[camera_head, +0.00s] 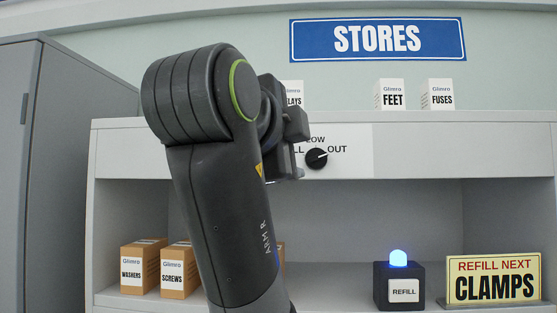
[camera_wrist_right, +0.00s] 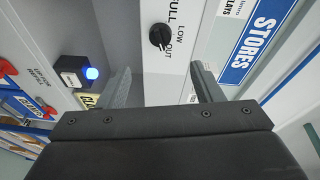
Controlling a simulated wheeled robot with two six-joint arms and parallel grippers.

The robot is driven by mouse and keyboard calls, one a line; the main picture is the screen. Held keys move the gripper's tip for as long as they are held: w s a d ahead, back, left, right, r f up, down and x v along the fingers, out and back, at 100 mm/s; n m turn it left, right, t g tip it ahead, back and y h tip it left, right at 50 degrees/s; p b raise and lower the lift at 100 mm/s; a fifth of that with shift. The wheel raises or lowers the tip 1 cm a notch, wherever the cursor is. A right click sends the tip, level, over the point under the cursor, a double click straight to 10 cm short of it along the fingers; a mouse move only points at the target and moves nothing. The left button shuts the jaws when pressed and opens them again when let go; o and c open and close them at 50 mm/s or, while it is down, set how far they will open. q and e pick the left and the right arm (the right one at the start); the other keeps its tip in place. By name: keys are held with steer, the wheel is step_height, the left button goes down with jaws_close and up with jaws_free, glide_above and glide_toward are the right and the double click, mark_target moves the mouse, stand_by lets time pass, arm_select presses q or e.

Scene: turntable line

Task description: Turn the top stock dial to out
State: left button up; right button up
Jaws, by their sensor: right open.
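The stock dial (camera_head: 316,158) is a round black knob on a white panel on the shelf unit's upper front. LOW is above it, OUT to its right, and FULL to its left, partly hidden by my right arm. Its white mark points right, toward OUT. In the right wrist view the dial (camera_wrist_right: 159,37) shows beyond the fingertips, apart from them. My right gripper (camera_wrist_right: 163,82) is open, with nothing between its fingers. In the head view my right gripper (camera_head: 292,150) is just left of the dial, partly hidden by my arm. My left gripper is not in view.
Boxes marked FEET (camera_head: 391,95) and FUSES (camera_head: 438,95) stand on top under the STORES sign (camera_head: 377,39). Below are washers (camera_head: 141,266) and screws (camera_head: 178,272) boxes, a REFILL button box with a lit blue lamp (camera_head: 398,258), and a CLAMPS sign (camera_head: 493,279).

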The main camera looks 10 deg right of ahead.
steer(key=p+v, duration=0.3)
steer(key=v, duration=0.1)
stand_by(0.7)
